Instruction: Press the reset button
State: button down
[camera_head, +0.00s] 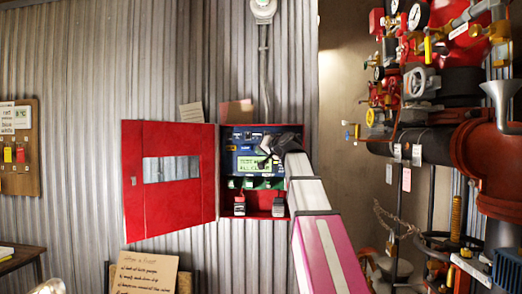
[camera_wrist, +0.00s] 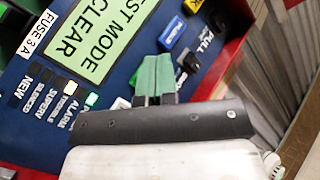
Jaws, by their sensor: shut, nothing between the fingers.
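An open red cabinet (camera_head: 280,204) on the corrugated wall holds a blue control panel (camera_wrist: 50,120). Its green display (camera_wrist: 88,35) reads "TEST MODE" and "CLEAR" in the wrist view; the head view shows "ALL CLEAR" (camera_head: 252,169). My gripper (camera_wrist: 153,72) is shut and empty, its green-tipped fingers close over the panel beside the display. A blue button (camera_wrist: 172,33) sits just beyond the fingertips, and a dark switch lies to their right. I cannot read which one is the reset button. Contact with the panel cannot be told. In the head view my gripper (camera_head: 264,157) covers the panel's right side.
The red door (camera_head: 135,180) is swung open to the left. Small boxes (camera_head: 239,206) stand in the cabinet's lower part. Red pipes and valves (camera_head: 485,160) crowd the right side. A handwritten board (camera_head: 148,270) stands below the door.

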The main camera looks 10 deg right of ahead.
jog(key=s, duration=0.3)
jog(key=shift+s+a, duration=0.1)
jog(key=shift+a, duration=0.3)
dwell(0.4)
notch_tip(320, 180, down, 40)
jog(key=s+g+h, duration=0.2)
jog(key=g+h, duration=0.2)
jog(key=g, duration=0.3)
jog(key=s+f+g+h, duration=0.1)
jog(key=s+f+g, duration=0.1)
jog(key=s+f, duration=0.5)
jog(key=s+d+f+n+g+h, duration=0.1)
jog(key=s+f+g, duration=0.1)
jog(key=s+f, duration=0.5)
jog(key=s+d+f+g+h, duration=0.1)
jog(key=s+f, duration=0.6)
jog(key=f, duration=1)
jog(key=shift+s+g+h, duration=0.3)
jog(key=shift+g+h, duration=0.3)
jog(key=shift+g, duration=0.5)
